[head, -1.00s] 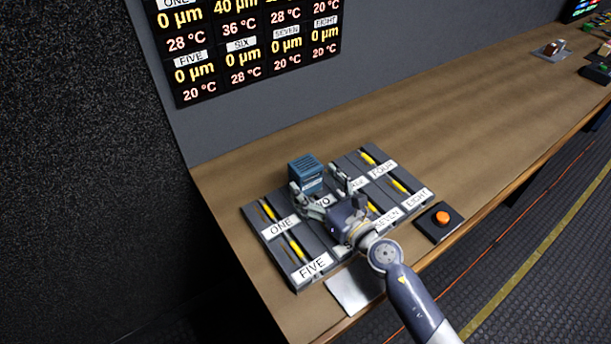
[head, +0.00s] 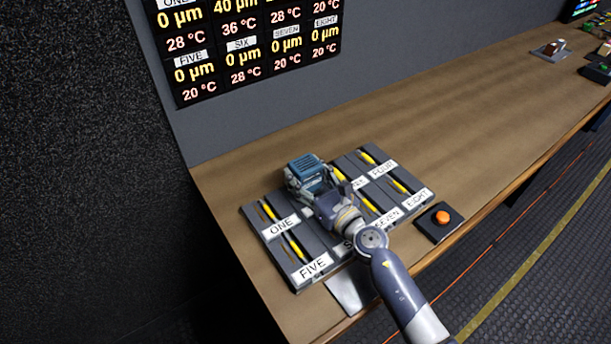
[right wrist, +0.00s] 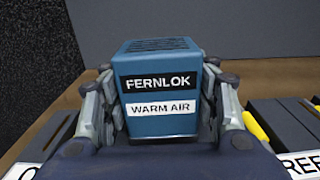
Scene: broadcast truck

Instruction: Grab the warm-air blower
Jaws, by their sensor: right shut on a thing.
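The warm-air blower (head: 304,166) is a blue box standing at the back of the grey numbered panel. In the right wrist view the blower (right wrist: 160,90) shows a "FERNLOK" and a "WARM AIR" label and sits upright between the fingers. My right gripper (head: 313,184) is shut on it, with one finger on each side. In the right wrist view the gripper (right wrist: 162,118) fingers are against both its sides. The blower's underside is hidden, so I cannot tell whether it touches the panel. My left gripper is not in view.
The grey panel (head: 262,241) has labelled bays with yellow-marked parts. A black box with an orange button (head: 442,217) stands to its right. A display (head: 243,50) of thicknesses and temperatures hangs on the wall.

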